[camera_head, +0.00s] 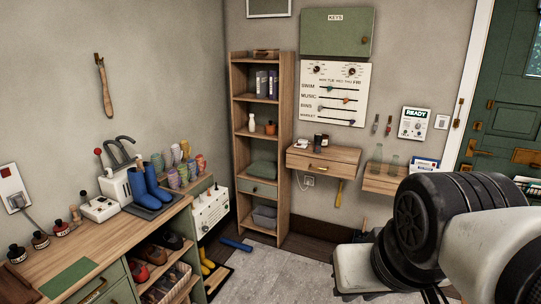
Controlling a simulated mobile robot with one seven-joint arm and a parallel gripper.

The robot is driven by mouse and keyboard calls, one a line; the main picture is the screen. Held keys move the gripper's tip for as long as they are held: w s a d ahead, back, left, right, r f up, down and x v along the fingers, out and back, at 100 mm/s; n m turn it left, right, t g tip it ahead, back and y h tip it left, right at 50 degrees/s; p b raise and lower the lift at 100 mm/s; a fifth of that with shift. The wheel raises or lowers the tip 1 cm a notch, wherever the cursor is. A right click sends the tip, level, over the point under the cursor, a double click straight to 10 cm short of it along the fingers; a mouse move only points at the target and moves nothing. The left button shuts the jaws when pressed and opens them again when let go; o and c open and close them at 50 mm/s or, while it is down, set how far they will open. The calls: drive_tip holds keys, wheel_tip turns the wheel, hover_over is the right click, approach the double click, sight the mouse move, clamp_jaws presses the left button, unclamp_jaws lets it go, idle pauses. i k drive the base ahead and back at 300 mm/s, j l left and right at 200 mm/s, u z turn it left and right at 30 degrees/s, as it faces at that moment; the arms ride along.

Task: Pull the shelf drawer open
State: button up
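A wall shelf with a wooden drawer front (321,165) hangs right of the tall bookcase. A small handle sits on that front, which looks closed. The tall wooden bookcase (234,125) also holds a green-grey drawer (257,188) with a small knob, in a lower bay. This drawer looks flush and closed. I cannot tell from the picture which of the two is the shelf drawer. My arm fills the lower right, well in front of both and apart from them. My gripper's fingers do not show.
A workbench (120,230) with bottles, blue boots and cups runs along the left wall. A second small wall shelf (384,180) and a green door (505,110) are at right. A blue object (236,244) lies on the floor. The grey rug (265,275) in front is mostly clear.

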sight(333, 168)
drive_tip(key=i, duration=3.25)
drive_tip(key=i+j+z, duration=0.1)
drive_tip(key=i+z, duration=0.2)
drive_tip(key=i, duration=0.35)
